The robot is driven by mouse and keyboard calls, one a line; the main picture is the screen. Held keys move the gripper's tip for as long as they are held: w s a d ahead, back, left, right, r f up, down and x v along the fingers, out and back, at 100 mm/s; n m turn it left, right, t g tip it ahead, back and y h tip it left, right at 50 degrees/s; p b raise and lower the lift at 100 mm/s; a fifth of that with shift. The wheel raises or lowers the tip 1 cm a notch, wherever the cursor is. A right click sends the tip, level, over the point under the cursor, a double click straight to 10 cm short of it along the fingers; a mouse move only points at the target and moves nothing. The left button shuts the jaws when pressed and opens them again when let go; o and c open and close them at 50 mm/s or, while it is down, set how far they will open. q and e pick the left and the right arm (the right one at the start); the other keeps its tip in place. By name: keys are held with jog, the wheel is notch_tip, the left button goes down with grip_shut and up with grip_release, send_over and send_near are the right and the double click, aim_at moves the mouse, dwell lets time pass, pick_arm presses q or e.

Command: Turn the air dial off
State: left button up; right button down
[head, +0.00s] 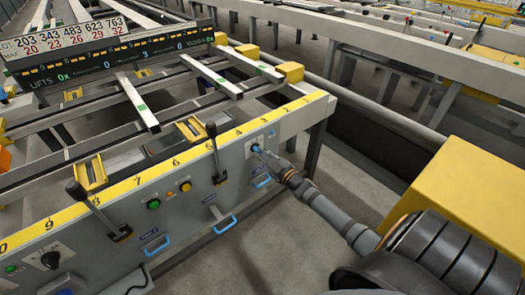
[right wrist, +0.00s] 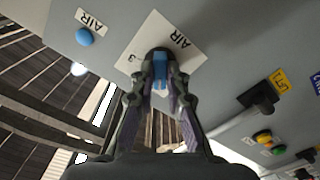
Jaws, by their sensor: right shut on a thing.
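The air dial (right wrist: 161,67) is a black round knob with a blue grip, on a white plate (right wrist: 197,56) marked AIR in the right wrist view. In the head view a small blue part of the dial (head: 256,147) shows at the right end of the grey panel. My right gripper (right wrist: 161,80) is shut on the blue grip, one finger on each side. It also shows in the head view (head: 268,155), its arm coming in from the lower right. The plate's markings are partly covered, so the setting cannot be read. My left gripper is not in view.
The grey panel (head: 228,190) carries black levers (head: 216,150), a green button (head: 153,204) and blue handles (head: 224,225). A blue button (right wrist: 85,37) marked AIR sits near the dial. Open floor (head: 270,245) lies in front. The runout table with bars (head: 207,78) stands behind.

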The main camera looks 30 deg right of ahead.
jog(key=n+p, duration=0.1)
jog(key=n, duration=0.1)
jog(key=shift+n, duration=0.4)
pick_arm(q)
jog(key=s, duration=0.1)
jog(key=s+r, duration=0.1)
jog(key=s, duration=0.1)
jog(key=shift+p, duration=0.3)
pick_arm(e)
jog(key=shift+n, duration=0.8)
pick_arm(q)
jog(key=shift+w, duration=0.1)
pick_arm(e)
jog(key=c, duration=1.3)
grip_release()
jog(key=shift+c, duration=0.2)
jog(key=shift+s, duration=0.1)
jog(key=s, duration=1.2)
jog(key=shift+d, duration=0.45)
